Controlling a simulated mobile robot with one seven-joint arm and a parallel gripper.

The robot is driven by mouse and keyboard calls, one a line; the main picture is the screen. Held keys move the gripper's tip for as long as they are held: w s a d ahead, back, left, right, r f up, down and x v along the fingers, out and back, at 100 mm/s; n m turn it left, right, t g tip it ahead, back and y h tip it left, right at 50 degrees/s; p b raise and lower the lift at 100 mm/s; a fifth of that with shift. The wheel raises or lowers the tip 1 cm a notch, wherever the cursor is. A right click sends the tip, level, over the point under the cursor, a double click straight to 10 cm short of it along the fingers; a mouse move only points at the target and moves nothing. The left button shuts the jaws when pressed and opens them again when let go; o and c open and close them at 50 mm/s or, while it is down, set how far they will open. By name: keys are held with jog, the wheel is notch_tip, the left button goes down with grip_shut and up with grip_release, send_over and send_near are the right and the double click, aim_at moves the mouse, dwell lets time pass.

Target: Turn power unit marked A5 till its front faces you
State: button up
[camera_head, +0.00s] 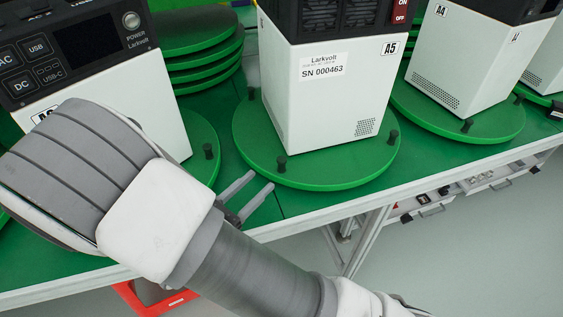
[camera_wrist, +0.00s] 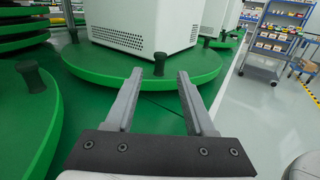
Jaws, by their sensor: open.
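The power unit marked A5 (camera_head: 335,95) is a white box with a black top. It stands upright on a round green turntable (camera_head: 300,174) with black pegs on its rim. The side toward me carries a serial label, the A5 tag, a vent patch and a red ON/OFF switch; no screen shows on it. My gripper (camera_head: 258,184) is open and empty, in front of and to the left of that turntable, apart from the pegs. The wrist view shows the fingers (camera_wrist: 171,76) spread, pointing at the turntable (camera_wrist: 145,75) under a white unit (camera_wrist: 150,22).
Another unit (camera_head: 95,75) with its screen and buttons facing me stands at left. The A4 unit (camera_head: 465,60) stands at right on its own turntable. Stacked green discs (camera_head: 205,55) lie behind. Drawers (camera_head: 430,205) hang under the bench edge.

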aim_at(279, 164)
jog(key=b+x, duration=0.1)
jog(key=x, duration=0.8)
jog(key=shift+w+d, duration=0.15)
grip_shut()
dwell(1.0)
